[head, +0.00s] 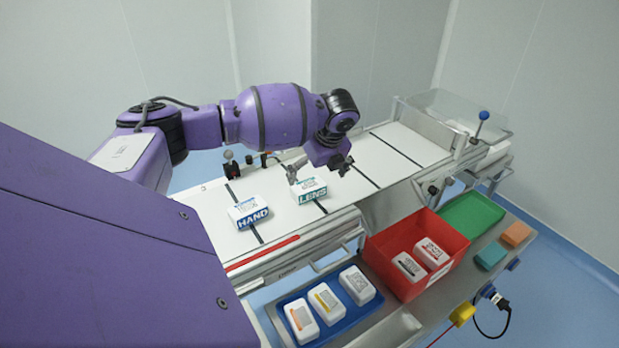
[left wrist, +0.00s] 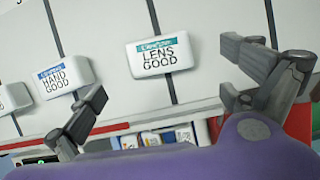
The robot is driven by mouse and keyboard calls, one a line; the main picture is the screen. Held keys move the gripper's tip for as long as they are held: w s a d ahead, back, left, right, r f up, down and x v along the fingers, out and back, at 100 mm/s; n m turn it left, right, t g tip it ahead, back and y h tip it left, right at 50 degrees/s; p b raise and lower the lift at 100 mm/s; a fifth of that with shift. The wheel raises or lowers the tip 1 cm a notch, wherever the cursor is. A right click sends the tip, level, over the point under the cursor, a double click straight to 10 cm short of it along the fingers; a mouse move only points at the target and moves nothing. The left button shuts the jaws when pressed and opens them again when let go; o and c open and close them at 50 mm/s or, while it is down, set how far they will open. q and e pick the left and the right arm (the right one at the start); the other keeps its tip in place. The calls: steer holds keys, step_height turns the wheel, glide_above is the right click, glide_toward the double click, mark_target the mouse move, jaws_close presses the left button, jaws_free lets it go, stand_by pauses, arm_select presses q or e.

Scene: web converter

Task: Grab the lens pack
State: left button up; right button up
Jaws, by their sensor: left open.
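The lens pack (head: 310,191) is a white pack with a teal label and stands on the white conveyor; it also shows in the left wrist view (left wrist: 161,56), marked LENS GOOD. My left gripper (head: 320,170) is open and hangs just over and behind the lens pack in the head view. In the left wrist view its two fingers (left wrist: 164,88) are spread wide, with the pack beyond and between them and nothing held. Whether a finger touches the pack cannot be told. My right gripper is out of sight.
A blue-labelled HAND pack (head: 249,212) stands left of the lens pack. A blue tray (head: 338,330) with white packs, a red bin (head: 452,240) with two packs and a green tray (head: 472,217) lie in front. The belt right of the lens pack is clear.

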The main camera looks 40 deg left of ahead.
mark_target(308, 184)
arm_select(q)
steer(key=shift+x, duration=1.2)
steer(key=x, duration=0.5)
steer(key=shift+w+a+r, duration=0.1)
steer(key=shift+a, duration=0.25)
steer(key=c, duration=1.3)
steer(key=shift+r, duration=0.15)
steer(key=shift+c, duration=0.2)
